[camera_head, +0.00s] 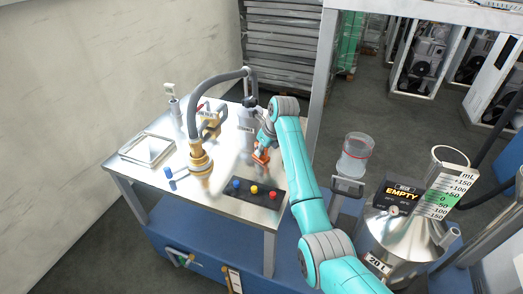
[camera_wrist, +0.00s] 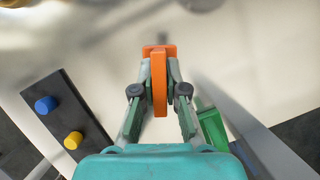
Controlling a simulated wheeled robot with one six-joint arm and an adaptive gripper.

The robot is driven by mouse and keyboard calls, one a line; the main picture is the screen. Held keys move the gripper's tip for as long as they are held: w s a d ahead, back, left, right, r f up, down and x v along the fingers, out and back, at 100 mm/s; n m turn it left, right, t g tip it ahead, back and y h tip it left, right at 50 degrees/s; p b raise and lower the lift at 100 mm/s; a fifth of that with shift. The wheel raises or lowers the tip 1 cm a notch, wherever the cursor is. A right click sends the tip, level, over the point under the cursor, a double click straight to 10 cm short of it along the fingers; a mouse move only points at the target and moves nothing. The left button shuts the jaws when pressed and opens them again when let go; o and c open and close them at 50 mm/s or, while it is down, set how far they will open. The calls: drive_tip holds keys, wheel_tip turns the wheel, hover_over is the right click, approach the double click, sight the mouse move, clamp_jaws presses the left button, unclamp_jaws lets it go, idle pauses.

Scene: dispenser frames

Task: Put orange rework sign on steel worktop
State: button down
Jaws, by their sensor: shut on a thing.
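The orange rework sign (camera_wrist: 159,85) is between my gripper's fingers (camera_wrist: 159,90) in the wrist view, gripped on both sides. In the head view the sign (camera_head: 261,156) is a small orange shape at the end of my teal arm, over the right part of the steel worktop (camera_head: 225,174). My gripper (camera_head: 264,145) is shut on it there. I cannot tell whether the sign touches the worktop or hangs just above it. The worktop also fills the upper part of the wrist view (camera_wrist: 230,60).
A black button panel (camera_head: 253,193) with blue, yellow and red buttons lies near the front edge. A brass nozzle with hose (camera_head: 201,158), a grey bottle (camera_head: 246,127) and a square metal tray (camera_head: 147,149) stand on the worktop. A steel vessel (camera_head: 405,235) is at right.

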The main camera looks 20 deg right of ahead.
drive_tip(key=c, duration=1.2)
unclamp_jaws()
drive_tip(key=v, duration=1.2)
drive_tip(key=shift+s, duration=0.1)
